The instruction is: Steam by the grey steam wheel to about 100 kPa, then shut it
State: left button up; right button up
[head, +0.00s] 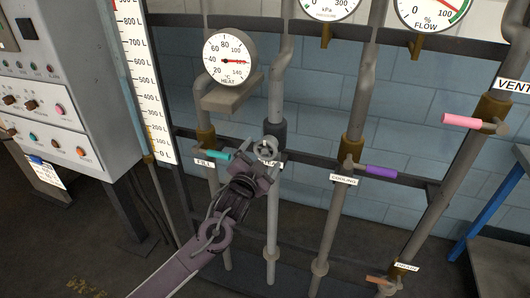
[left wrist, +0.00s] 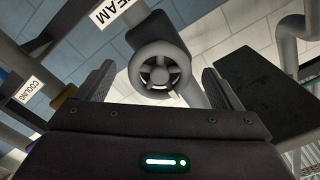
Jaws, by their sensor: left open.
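The grey steam wheel (head: 265,149) sits on a grey vertical pipe in the middle of the head view, and its spoked face shows in the left wrist view (left wrist: 160,71). The STEAM label (left wrist: 111,11) is beside it; in the head view my gripper hides most of this label. My left gripper (head: 257,171) is open just in front of the wheel, and the wheel appears between its two fingers in the wrist view; contact cannot be told. The kPa pressure gauge (head: 329,8) is cut off at the top edge, and its reading is not clear. My right gripper is not in view.
The teal FILL handle (head: 216,155) is close on the left of the wheel. The purple COOLING handle (head: 381,172) and pink VENT handle (head: 461,121) are to the right. A HEAT gauge (head: 230,58) stands above. A grey control cabinet (head: 60,85) is at the left.

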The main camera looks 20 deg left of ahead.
pick_arm(q)
jog(key=shift+s, duration=1.75)
jog(key=s+a+f+n+g+y, duration=0.1)
jog(key=a+f+g, duration=0.1)
jog(key=f, duration=0.8)
jog(key=s+a+f+g, duration=0.2)
jog(key=f, duration=0.8)
jog(key=s+a+f+n+g, duration=0.1)
jog(key=s+f+g, duration=0.1)
jog(key=s+f, duration=0.35)
jog(key=s+f+g, duration=0.1)
jog(key=s+f, duration=0.2)
jog(key=f, duration=0.6)
jog(key=s+a+f+n+g, duration=0.1)
jog(key=s+f+g, duration=0.1)
jog(key=s+f, duration=0.45)
jog(key=s+d+f+n+g, duration=0.1)
jog(key=s+f+g, duration=0.1)
jog(key=s+f, duration=0.4)
jog(key=s+d+f+n+g, duration=0.1)
jog(key=s+f+g, duration=0.2)
jog(key=s, duration=1.4)
jog(key=s+d+f+g, duration=0.1)
jog(key=s+f+g, duration=0.2)
jog(key=s+f, duration=0.8)
jog(key=shift+s+d+n, duration=0.4)
